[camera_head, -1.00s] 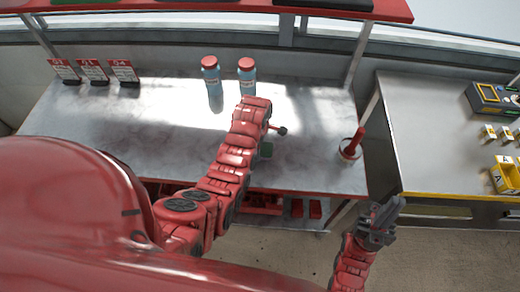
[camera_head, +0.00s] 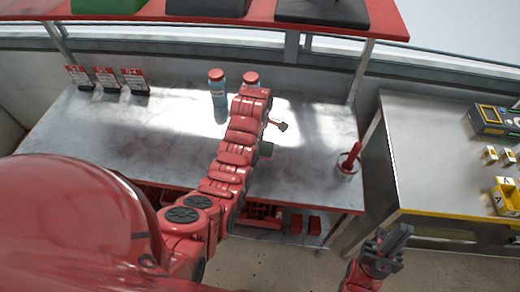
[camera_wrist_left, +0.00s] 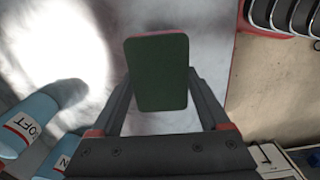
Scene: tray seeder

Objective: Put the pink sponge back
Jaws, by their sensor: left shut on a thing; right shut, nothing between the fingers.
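The sponge (camera_wrist_left: 158,72) is in the left wrist view, its dark green face toward the camera and a thin pink edge at its top. My left gripper (camera_wrist_left: 163,92) is shut on it, one finger on each side. In the head view a small green patch of the sponge (camera_head: 266,149) shows beside my left arm, over the worktable (camera_head: 120,140). The arm hides most of the left gripper there. My right gripper (camera_head: 392,243) is shut and empty, low at the right, in front of the gap between the tables.
Two blue bottles with red caps (camera_head: 217,88) stand behind my left arm, one partly hidden. Several label cards (camera_head: 106,80) stand at the back left. A cup with a red-handled tool (camera_head: 348,162) stands near the right edge. A metal side table (camera_head: 420,150) is at the right.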

